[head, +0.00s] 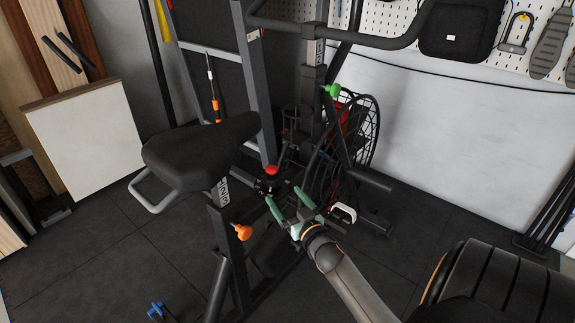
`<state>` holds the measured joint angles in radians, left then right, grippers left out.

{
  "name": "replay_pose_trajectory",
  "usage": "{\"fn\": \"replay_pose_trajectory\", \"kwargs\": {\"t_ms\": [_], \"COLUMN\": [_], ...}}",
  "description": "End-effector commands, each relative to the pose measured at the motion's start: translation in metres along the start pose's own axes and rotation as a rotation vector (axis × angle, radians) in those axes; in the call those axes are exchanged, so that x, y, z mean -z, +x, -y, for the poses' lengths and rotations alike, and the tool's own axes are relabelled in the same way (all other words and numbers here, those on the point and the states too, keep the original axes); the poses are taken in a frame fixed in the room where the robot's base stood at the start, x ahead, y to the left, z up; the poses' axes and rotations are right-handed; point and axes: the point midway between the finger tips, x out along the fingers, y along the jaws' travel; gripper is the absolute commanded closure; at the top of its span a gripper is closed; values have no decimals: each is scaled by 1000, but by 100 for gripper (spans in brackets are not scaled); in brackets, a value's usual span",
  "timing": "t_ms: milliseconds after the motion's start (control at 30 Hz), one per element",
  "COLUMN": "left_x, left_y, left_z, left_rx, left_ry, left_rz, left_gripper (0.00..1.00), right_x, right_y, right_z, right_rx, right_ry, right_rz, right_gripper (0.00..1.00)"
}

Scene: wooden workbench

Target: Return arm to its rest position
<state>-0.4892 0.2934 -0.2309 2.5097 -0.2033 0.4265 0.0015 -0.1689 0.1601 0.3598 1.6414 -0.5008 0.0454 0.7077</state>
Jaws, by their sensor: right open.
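My right arm (355,282) reaches in from the bottom right toward an exercise bike. My right gripper (284,198) has two green fingers, spread apart with nothing seen between them. It is near the middle of the bike's frame, just below a red knob (271,170) in the picture; I cannot tell whether it touches anything. The bike's black saddle (195,153) is to the left of the gripper. An orange knob (243,232) on the frame is to its lower left. My left gripper is not in view.
The bike's caged fan wheel (368,135) and a green knob (332,90) stand beyond the gripper. Handlebars (365,42) rise at the top. A white board (93,140) leans at left. A small blue object (158,311) is at the bottom edge. Dark floor (90,258) is open at lower left.

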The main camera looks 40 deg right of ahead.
Motion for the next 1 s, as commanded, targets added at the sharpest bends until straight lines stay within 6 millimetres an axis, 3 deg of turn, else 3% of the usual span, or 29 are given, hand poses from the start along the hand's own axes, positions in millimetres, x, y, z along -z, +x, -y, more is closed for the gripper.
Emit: {"fn": "replay_pose_trajectory", "kwargs": {"t_ms": [767,1000], "left_x": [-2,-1], "left_y": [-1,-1], "left_z": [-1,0], "left_rx": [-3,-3], "left_ry": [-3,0], "left_rz": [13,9], "left_gripper": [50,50], "right_x": [-2,-21], "right_y": [-7,-34], "right_z": [2,21], "right_rx": [-8,-57], "right_ry": [-4,-48], "right_rz": [17,208], "right_gripper": [6,6]}}
